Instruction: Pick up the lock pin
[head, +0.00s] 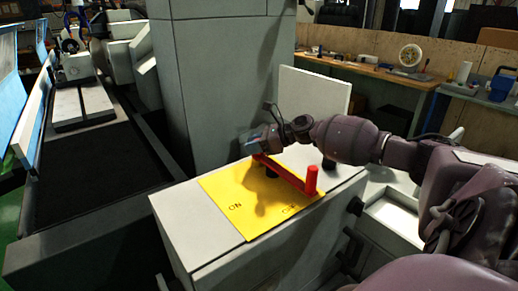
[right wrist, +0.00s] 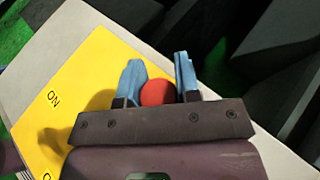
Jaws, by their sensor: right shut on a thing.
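My right gripper (head: 262,143) is over the far end of a red lever (head: 288,175) on a yellow plate (head: 228,190). In the right wrist view its two blue-grey fingers (right wrist: 159,75) are shut on a red round-topped piece (right wrist: 158,93), which looks like the lock pin. The lower part of this piece is hidden, so I cannot tell whether it still sits in the lever or plate. The lever's upright red knob (head: 311,180) stands free at its near right end. My left gripper is not in view.
The yellow plate, marked ON, lies on a light grey cabinet top (head: 175,215). A tall grey machine column (head: 220,80) stands close behind my right gripper. A white panel (head: 315,100) rises behind the cabinet. A workbench (head: 400,75) with tools is at the back right.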

